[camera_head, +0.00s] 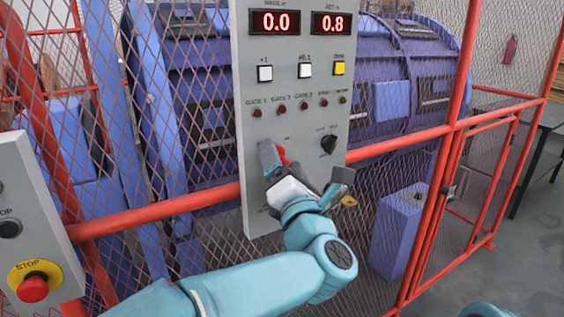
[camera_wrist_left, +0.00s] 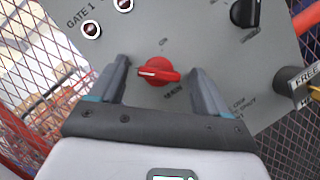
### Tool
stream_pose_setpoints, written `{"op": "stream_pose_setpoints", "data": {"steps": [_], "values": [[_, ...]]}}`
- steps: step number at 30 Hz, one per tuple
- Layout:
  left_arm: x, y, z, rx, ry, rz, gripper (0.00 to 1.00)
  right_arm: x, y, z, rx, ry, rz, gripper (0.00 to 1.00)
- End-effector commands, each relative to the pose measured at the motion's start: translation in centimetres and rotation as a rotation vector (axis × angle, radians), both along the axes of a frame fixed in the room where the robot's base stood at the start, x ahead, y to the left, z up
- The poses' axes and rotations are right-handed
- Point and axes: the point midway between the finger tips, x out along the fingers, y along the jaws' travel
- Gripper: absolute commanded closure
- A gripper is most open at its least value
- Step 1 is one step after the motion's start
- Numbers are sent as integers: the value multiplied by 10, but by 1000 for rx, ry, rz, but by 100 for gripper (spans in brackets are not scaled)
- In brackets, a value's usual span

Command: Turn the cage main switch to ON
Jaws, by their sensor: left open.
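The main switch is a red rotary knob (camera_wrist_left: 158,71) on the grey panel (camera_head: 302,92). In the left wrist view its bar lies nearly level, with a pale mark at its left end; an ON label is above it and a MAIN label below right. My left gripper (camera_wrist_left: 160,80) is open, its two fingers on either side of the knob with gaps to both. In the head view the left gripper (camera_head: 306,168) covers most of the switch, and only a bit of red (camera_head: 284,156) shows. My right gripper is not in view.
A black selector knob (camera_head: 328,144) sits to the upper right of the switch. Displays read 0.0 and 0.8, above push buttons and several lamps. A red STOP button (camera_head: 33,289) is at left. Red-framed mesh fencing (camera_head: 180,205) stands behind the panel.

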Motion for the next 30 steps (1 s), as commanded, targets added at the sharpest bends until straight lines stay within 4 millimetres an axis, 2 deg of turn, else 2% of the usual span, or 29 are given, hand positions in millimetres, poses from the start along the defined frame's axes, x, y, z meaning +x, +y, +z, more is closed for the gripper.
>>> {"op": "stream_pose_setpoints", "data": {"steps": [1, 6, 19, 26, 30], "values": [[0, 0, 0, 0, 0, 0, 24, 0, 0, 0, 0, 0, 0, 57], [0, 0, 0, 0, 0, 0, 79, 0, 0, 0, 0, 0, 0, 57], [3, 3, 2, 62, 36, 1, 80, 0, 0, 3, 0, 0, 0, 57], [2, 4, 5, 205, 118, 1, 80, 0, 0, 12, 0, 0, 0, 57], [2, 4, 8, 318, 184, 3, 80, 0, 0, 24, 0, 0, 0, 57]]}}
